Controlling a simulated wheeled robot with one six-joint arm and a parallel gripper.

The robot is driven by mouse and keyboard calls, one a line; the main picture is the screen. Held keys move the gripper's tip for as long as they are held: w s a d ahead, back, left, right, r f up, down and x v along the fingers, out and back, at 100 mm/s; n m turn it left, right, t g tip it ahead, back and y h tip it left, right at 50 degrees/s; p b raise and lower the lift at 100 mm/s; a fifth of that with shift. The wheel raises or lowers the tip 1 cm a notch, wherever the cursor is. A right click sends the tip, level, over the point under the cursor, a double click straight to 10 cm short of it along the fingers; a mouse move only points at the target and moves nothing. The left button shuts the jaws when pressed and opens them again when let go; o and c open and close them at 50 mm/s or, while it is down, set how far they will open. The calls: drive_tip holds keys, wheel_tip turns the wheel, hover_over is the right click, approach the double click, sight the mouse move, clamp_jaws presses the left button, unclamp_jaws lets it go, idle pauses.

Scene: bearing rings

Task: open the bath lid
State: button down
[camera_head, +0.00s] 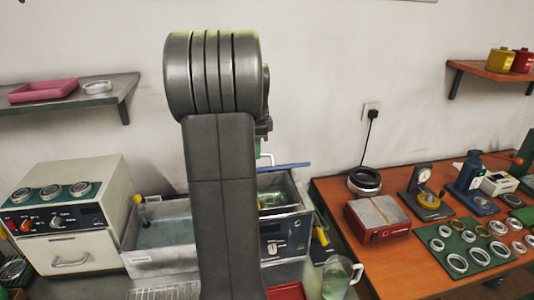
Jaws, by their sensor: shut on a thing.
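The bath (273,238) is a grey box with a dark front panel, in the middle of the head view behind my arm. Its blue lid (292,166) shows as a thin, nearly edge-on strip above the bath's back part, with a pale handle (270,157) on top. The bath's inside shows below the lid. My gripper (261,143) is mostly hidden behind my arm; it is shut on the lid's handle. The lid's left part is hidden, and I cannot tell whether it touches the bath's rim.
An open basin (160,258) with liquid stands left of the bath, beside a white hotplate oven (75,215). A glass jug (336,279) stands at the front right. The orange table (389,264) holds rings and tools. A wall shelf (113,91) is at the upper left.

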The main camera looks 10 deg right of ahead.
drive_tip(key=w+r+g+p, duration=0.1)
drive_tip(key=w+r+g, duration=0.2)
drive_tip(key=w, duration=1)
drive_tip(key=shift+w+a+r, duration=0.15)
drive_tip(key=shift+a+r, duration=0.15)
drive_tip(key=shift+r, duration=0.25)
drive_tip(key=c, duration=1.7)
unclamp_jaws()
drive_tip(key=shift+o, duration=1.1)
drive_tip(key=shift+w+f, duration=0.1)
drive_tip(key=shift+w, duration=0.4)
drive_tip(key=shift+s+r, duration=0.15)
drive_tip(key=shift+r, duration=0.05)
drive_tip(key=shift+d, duration=0.1)
